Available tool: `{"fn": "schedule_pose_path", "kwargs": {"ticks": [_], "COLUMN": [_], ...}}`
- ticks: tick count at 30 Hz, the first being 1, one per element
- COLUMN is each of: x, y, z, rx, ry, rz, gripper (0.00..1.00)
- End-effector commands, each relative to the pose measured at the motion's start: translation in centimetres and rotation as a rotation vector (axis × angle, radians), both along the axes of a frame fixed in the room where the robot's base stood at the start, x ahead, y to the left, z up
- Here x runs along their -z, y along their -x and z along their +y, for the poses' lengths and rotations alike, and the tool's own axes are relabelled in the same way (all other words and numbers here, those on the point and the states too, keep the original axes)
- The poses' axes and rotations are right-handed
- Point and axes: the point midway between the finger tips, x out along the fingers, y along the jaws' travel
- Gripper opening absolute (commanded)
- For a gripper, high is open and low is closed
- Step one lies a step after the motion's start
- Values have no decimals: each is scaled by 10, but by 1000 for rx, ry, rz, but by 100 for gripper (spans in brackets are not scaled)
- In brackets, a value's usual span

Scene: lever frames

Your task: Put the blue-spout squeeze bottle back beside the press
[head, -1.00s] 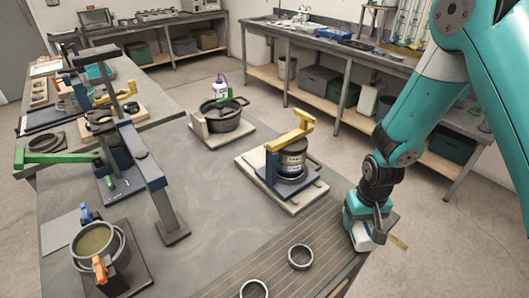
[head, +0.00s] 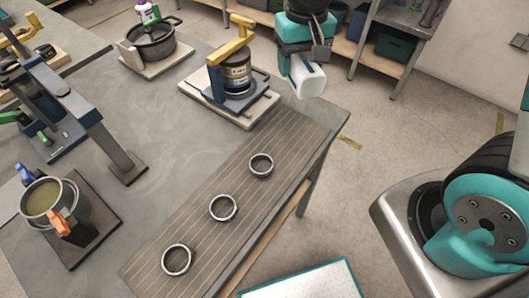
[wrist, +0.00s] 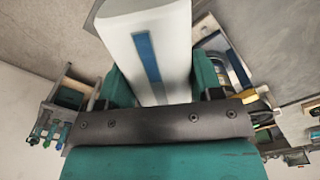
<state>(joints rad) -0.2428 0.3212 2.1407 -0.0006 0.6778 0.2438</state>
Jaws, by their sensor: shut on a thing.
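My gripper (head: 305,55) is shut on a white squeeze bottle (head: 307,77), in the air by the table's right edge. In the wrist view the bottle (wrist: 148,40) has a blue stripe and sits between the teal fingers. Its spout does not show in either view. A lever press with a yellow handle (head: 232,42) stands left of my gripper, on a pale base, with a dark tin in it. A tall blue-grey lever frame (head: 98,125) stands further left. I cannot tell which of the two the task means.
Three metal rings (head: 223,207) lie on the slatted strip (head: 205,235) along the table's near edge. A pot with orange and blue clips (head: 45,198) stands at left. A dark pot (head: 152,45) with a green-and-purple-topped bottle is at the back. The grey tabletop (head: 165,120) between them is clear.

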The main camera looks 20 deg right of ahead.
Motion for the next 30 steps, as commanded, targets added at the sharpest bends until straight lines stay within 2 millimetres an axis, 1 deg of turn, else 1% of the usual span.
{"fn": "schedule_pose_path", "kwargs": {"ticks": [2,5,12,15,18,23,27,30], "x": [14,40,108,131,148,162,182,193], "y": [1,2,2,1,1,0,1,1], "z": [0,0,-1,0,0,0,0,0], "rx": [0,0,0,0,0,0,0,0], "ry": [2,3,3,2,1,1,1,1], "rz": [8,11,11,8,5,3,5,3], "gripper": [48,48,48,48,48,48,48,48]}}
